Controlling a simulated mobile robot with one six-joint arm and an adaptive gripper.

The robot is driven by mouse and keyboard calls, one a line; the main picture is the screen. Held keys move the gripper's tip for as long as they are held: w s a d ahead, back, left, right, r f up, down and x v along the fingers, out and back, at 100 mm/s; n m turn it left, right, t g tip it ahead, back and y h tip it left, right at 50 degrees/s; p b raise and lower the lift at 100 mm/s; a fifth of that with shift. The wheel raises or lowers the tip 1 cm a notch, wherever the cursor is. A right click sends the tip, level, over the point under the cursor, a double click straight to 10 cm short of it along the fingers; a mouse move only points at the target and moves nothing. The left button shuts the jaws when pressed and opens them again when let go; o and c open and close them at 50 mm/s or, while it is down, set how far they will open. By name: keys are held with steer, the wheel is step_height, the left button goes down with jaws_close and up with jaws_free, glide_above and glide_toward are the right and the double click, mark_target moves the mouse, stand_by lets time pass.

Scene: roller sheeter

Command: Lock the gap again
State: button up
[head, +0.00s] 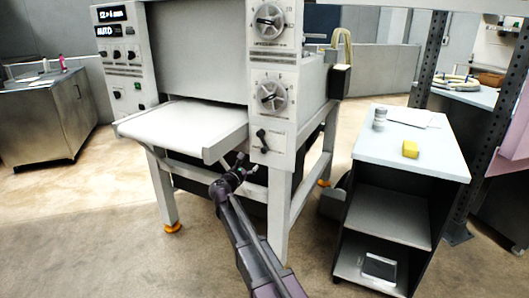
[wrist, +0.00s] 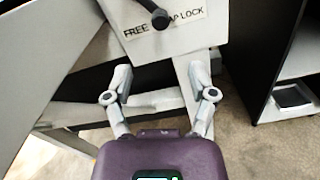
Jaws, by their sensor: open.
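The gap lock lever (head: 262,138) is a short black handle on the small white panel below the two dials of the sheeter. The lever's upper end is out of the wrist view. My gripper (wrist: 160,84) is open and empty, its two fingers apart below the knob and not touching it. In the head view my gripper (head: 240,164) is just below and left of the lever panel.
The upper dial (head: 269,20) and lower dial (head: 272,95) are above the lever. The sheeter's white infeed table (head: 185,125) juts out left of my gripper.

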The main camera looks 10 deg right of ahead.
mark_target(263, 151)
steer(key=x, duration=1.4)
steer(key=shift+s, duration=0.1)
jaws_close()
